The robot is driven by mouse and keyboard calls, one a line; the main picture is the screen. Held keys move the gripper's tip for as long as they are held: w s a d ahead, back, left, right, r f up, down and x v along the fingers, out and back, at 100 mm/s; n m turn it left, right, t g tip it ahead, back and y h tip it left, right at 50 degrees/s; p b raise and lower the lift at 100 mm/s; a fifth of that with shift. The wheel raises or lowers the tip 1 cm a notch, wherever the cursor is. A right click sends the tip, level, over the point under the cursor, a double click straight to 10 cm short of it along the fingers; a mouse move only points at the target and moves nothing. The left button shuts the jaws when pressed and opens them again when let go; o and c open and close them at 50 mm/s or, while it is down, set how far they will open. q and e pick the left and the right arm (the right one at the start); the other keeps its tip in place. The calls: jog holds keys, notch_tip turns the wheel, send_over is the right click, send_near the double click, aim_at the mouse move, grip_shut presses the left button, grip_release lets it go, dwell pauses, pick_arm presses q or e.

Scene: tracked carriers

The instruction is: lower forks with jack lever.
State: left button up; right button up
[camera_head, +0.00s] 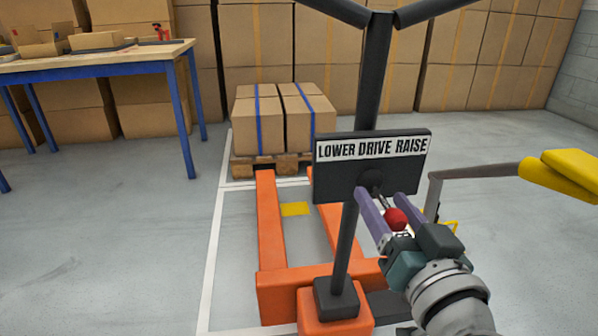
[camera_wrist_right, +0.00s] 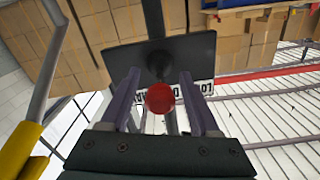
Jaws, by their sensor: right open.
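The orange pallet jack (camera_head: 284,287) stands in front of me, its forks (camera_head: 268,215) running away to a wooden pallet (camera_head: 243,167). How far the forks reach under it is hidden. A dark panel (camera_head: 335,185) on the handle post reads LOWER DRIVE RAISE. The jack lever sticks out from the panel and ends in a red knob (camera_head: 395,219). My right gripper (camera_head: 385,195) is open, with its purple fingers on either side of the lever. In the right wrist view the red knob (camera_wrist_right: 160,97) sits between the fingers, with gaps visible. My left gripper is not in view.
Two strapped cartons (camera_head: 285,118) stand on the pallet. A blue-legged table (camera_head: 110,62) is at the left, and stacked boxes line the back. A grey bar with a yellow end (camera_head: 566,172) is close to my right gripper. Floor is clear left of the jack.

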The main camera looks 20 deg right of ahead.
jog(key=shift+w+d, duration=0.1)
jog(key=shift+w, duration=0.15)
grip_shut()
dwell(0.4)
dwell(0.9)
